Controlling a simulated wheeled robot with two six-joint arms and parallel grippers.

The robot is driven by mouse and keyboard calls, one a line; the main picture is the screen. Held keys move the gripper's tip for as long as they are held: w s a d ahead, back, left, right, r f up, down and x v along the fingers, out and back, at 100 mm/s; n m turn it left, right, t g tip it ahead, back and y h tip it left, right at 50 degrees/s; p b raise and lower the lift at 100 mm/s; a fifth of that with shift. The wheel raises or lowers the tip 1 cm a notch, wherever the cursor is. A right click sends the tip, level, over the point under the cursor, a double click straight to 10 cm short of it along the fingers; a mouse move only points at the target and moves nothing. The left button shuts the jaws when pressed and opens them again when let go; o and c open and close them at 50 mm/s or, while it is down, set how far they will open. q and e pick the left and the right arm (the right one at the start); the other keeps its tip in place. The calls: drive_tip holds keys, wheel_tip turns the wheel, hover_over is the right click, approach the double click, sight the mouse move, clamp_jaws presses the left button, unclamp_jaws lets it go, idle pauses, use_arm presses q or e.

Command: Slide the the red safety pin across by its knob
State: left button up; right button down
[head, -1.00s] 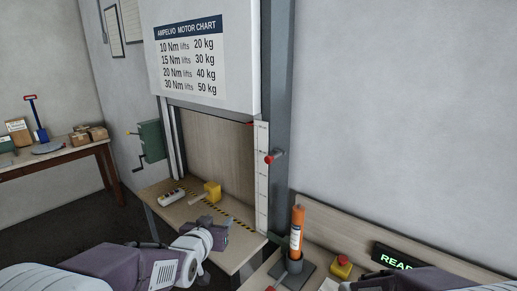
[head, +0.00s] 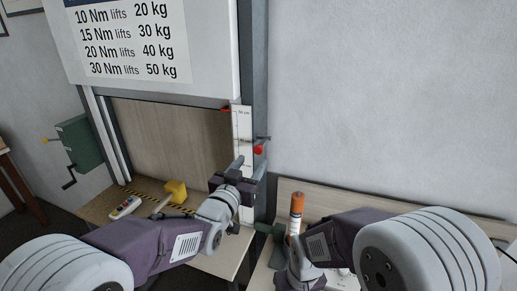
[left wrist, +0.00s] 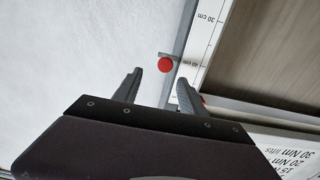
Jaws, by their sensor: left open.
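The safety pin's round red knob (head: 258,150) sticks out from the grey upright post beside the white scale strip. It also shows in the left wrist view (left wrist: 165,65), with a short grey rod beside it. My left gripper (head: 249,167) is open and empty, just below the knob in the head view. In the left wrist view its two fingers (left wrist: 160,78) point toward the knob, which appears between and slightly beyond the tips, not gripped. My right gripper (head: 294,272) is low by the orange cylinder, partly hidden by its own wrist; its jaws cannot be made out.
The orange cylinder (head: 297,207) stands beside my right arm. A green crank box (head: 78,142) is on the left. The wall right of the post is clear.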

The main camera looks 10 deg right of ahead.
sight(257, 150)
use_arm(q)
drive_tip(key=w+p, duration=0.1)
drive_tip(key=w, duration=0.1)
drive_tip(key=w+d+p, duration=0.1)
drive_tip(key=w, duration=0.1)
drive_tip(key=w+d+p, duration=0.1)
drive_tip(key=shift+w+r+p, duration=0.1)
drive_tip(key=shift+w+p, duration=0.2)
drive_tip(key=shift+w, duration=0.1)
drive_tip(key=p+x, duration=0.1)
drive_tip(key=x, duration=0.1)
drive_tip(key=shift+w+d, duration=0.1)
drive_tip(key=shift+d, duration=0.65)
drive_tip(key=shift+w+a+f, duration=0.1)
drive_tip(key=shift+a+f, duration=0.1)
drive_tip(key=shift+a, duration=0.05)
drive_tip(key=c, duration=1)
clamp_jaws()
